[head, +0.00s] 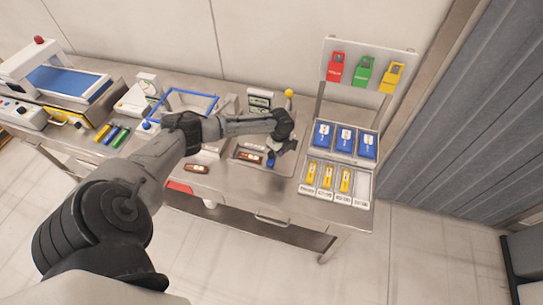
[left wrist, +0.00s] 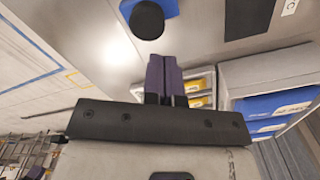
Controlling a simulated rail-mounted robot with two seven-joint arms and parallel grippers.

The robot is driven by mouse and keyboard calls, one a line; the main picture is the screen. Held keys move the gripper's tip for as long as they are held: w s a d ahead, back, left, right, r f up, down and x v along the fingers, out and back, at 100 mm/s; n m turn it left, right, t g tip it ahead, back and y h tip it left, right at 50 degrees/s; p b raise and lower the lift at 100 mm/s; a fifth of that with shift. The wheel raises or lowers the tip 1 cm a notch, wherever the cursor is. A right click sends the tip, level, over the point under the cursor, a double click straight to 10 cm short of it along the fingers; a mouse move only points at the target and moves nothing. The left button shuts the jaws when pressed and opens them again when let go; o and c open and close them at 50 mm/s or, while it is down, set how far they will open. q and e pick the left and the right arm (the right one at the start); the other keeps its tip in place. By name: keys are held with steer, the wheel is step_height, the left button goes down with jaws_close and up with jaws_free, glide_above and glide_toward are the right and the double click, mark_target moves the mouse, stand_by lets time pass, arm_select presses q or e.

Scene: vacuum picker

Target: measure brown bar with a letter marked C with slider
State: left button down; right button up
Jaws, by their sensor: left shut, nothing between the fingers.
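A brown bar (head: 249,156) with a pale label lies on the metal measuring plate below the digital display. In the left wrist view a dark brown block (left wrist: 248,18) shows at the top edge, close to a white label reading C. The slider's black round knob (left wrist: 147,20) sits on a blue piece; the blue slider (head: 270,161) is just right of the bar. My left gripper (left wrist: 163,75) has its fingers together, empty, near the knob; I see no contact. In the head view its fingertips are hard to make out. My right gripper is out of view.
A second brown bar (head: 196,169) lies left on the table. The display unit (head: 260,100) stands behind the plate. To the right are bins of blue packs (head: 345,141) and yellow packs (head: 327,176). Red, green and yellow tags (head: 363,70) hang on a board behind.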

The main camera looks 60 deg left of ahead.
mark_target(272, 154)
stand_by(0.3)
arm_select(q)
steer(key=shift+f, duration=0.25)
steer(key=shift+f+b, duration=0.9)
steer(key=shift+f, duration=0.35)
steer(key=shift+s+a, duration=0.5)
steer(key=shift+s, duration=0.05)
stand_by(0.3)
steer(key=shift+s+a+p, duration=0.2)
steer(key=shift+p, duration=0.1)
stand_by(0.5)
steer(key=shift+s+a, duration=0.4)
stand_by(0.4)
stand_by(0.7)
